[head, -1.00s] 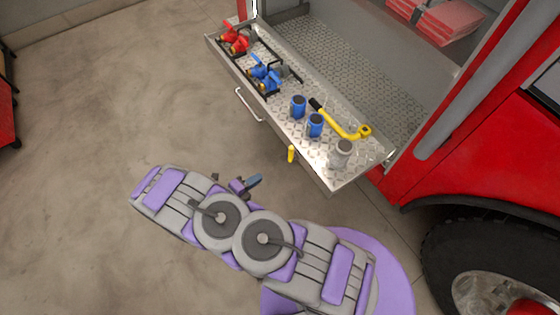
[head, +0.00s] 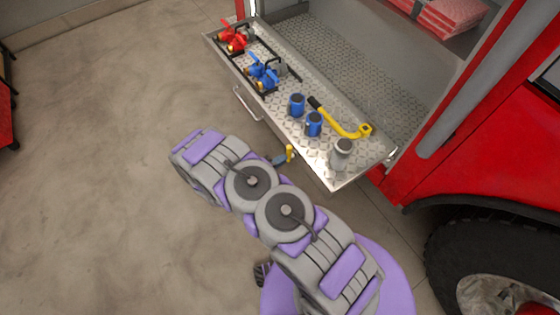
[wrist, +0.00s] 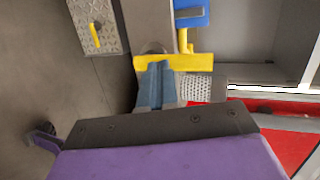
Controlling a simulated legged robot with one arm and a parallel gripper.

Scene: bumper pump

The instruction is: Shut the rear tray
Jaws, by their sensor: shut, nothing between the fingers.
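The rear tray (head: 300,152) is a diamond-plate metal drawer standing pulled out of the red truck. It has a silver bar handle (head: 246,104) and a small yellow latch (head: 290,153) on its outer face. My gripper (head: 280,160) is shut and empty, its blue-grey fingertips right beside the yellow latch. In the wrist view my shut fingers (wrist: 157,86) point at a yellow bar (wrist: 175,62) just past their tips; I cannot tell whether they touch. Most of my gripper is hidden behind my arm in the head view.
The tray carries a red valve (head: 233,36), a blue valve (head: 264,72), two blue cylinders (head: 297,105), a grey cylinder (head: 341,153) and a yellow wrench (head: 342,122). The truck's wheel (head: 490,275) is at lower right. The floor (head: 90,180) on the left is clear.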

